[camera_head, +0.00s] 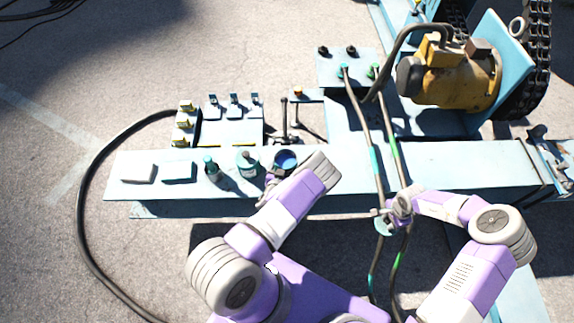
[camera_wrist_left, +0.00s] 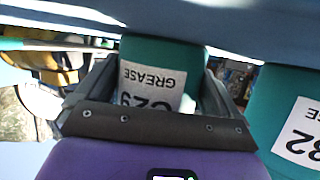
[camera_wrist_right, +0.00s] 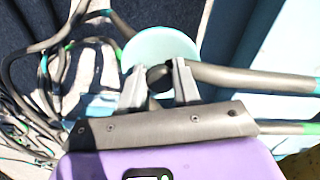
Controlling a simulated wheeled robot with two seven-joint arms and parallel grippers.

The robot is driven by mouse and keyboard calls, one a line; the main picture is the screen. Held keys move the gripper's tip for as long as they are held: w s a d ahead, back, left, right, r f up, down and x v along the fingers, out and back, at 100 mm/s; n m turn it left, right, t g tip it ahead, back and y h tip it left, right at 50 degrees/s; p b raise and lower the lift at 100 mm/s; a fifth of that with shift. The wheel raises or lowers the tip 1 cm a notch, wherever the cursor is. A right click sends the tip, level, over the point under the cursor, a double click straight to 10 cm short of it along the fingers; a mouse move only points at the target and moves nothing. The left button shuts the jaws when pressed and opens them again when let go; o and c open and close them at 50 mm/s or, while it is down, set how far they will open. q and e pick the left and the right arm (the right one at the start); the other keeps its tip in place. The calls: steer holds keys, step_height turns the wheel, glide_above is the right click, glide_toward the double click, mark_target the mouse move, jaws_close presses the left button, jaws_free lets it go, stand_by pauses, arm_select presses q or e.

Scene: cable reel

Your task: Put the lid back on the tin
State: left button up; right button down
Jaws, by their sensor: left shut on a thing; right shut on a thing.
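An open teal tin (camera_head: 286,160) stands on the pale blue beam, its top facing up. In the left wrist view the tin (camera_wrist_left: 150,85) has a white label reading GREASE, seen upside down. My left gripper (camera_head: 276,181) is shut on this tin; the jaws (camera_wrist_left: 148,95) lie on either side of it. My right gripper (camera_head: 390,214) is shut on the dark knob of a pale teal round lid (camera_head: 382,229), held away to the right of the tin. In the right wrist view the lid (camera_wrist_right: 160,46) is beyond the fingertips (camera_wrist_right: 159,80).
Two other tins, a labelled one (camera_head: 247,164) and a darker one (camera_head: 212,170), stand left of the open tin. Two pale blocks (camera_head: 139,173) lie further left. Cables with teal and green bands (camera_head: 370,140) run close by the lid. A yellow motor (camera_head: 455,80) stands behind.

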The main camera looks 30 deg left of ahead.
mark_target(285, 166)
arm_select(q)
steer(key=shift+r, duration=0.15)
arm_select(e)
steer(key=shift+r, duration=0.1)
arm_select(q)
steer(key=shift+r+p, duration=2)
steer(key=shift+r, duration=2.85)
arm_select(e)
steer(key=shift+r, duration=1.9)
arm_select(q)
steer(key=o, duration=0.7)
steer(key=c, duration=1)
